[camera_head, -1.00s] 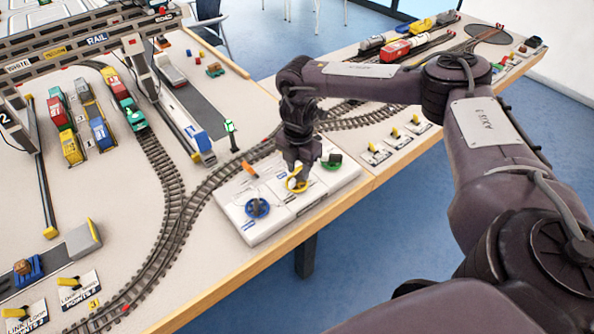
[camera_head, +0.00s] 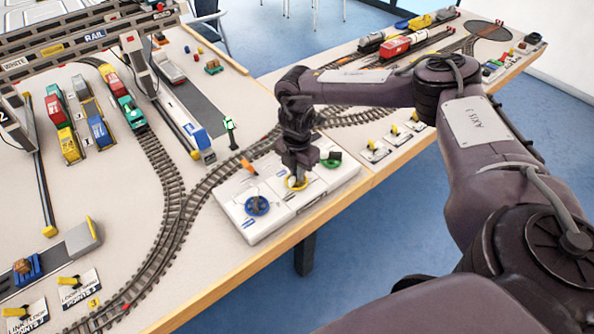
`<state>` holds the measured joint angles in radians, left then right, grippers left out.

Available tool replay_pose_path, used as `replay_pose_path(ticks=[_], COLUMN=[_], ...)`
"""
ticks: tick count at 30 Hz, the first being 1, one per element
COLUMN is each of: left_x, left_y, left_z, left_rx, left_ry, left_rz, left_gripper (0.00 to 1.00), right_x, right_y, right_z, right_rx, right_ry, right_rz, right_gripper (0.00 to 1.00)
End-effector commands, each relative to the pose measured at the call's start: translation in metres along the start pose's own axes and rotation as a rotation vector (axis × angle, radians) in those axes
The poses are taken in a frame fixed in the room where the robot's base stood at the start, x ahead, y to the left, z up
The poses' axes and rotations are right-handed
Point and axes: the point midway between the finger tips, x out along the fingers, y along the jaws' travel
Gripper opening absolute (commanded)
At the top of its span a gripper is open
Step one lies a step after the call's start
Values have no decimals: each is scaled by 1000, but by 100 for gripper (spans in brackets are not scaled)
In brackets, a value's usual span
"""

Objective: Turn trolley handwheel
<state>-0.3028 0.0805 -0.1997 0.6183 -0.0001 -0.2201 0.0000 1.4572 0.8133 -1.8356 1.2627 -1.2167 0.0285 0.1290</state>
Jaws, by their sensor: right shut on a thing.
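A white control panel (camera_head: 241,222) sits at the front edge of the layout table. It carries a blue handwheel (camera_head: 256,206), a yellow handwheel (camera_head: 296,184) and a green handwheel (camera_head: 331,160); I cannot read which one is labelled for the trolley. My right gripper (camera_head: 297,178) points down from above and is shut on the yellow handwheel, hiding most of its middle. The blue and green wheels stand free on either side. My left gripper is not in view.
An orange lever (camera_head: 249,168) stands on the panel behind the wheels. A green signal (camera_head: 230,130) and curved railway track (camera_head: 205,190) lie close behind and left of the panel. A gantry crane (camera_head: 165,95) stands farther back. Yellow point levers (camera_head: 396,131) are to the right.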

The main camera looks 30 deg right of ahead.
Motion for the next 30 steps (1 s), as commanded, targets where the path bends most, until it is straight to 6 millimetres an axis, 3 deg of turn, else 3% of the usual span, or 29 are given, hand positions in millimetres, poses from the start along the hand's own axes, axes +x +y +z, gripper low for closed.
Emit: replay_pose_path(ticks=[11, 30], left_x=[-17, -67], left_y=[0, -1], left_z=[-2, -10], left_rx=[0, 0], left_ry=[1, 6], left_rz=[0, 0], left_gripper=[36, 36], right_x=[-3, -4], right_y=[-1, -2], right_z=[-1, -2], right_rx=[147, 691], right_ry=[4, 3], right_rz=[-2, -1], right_gripper=[0, 0])
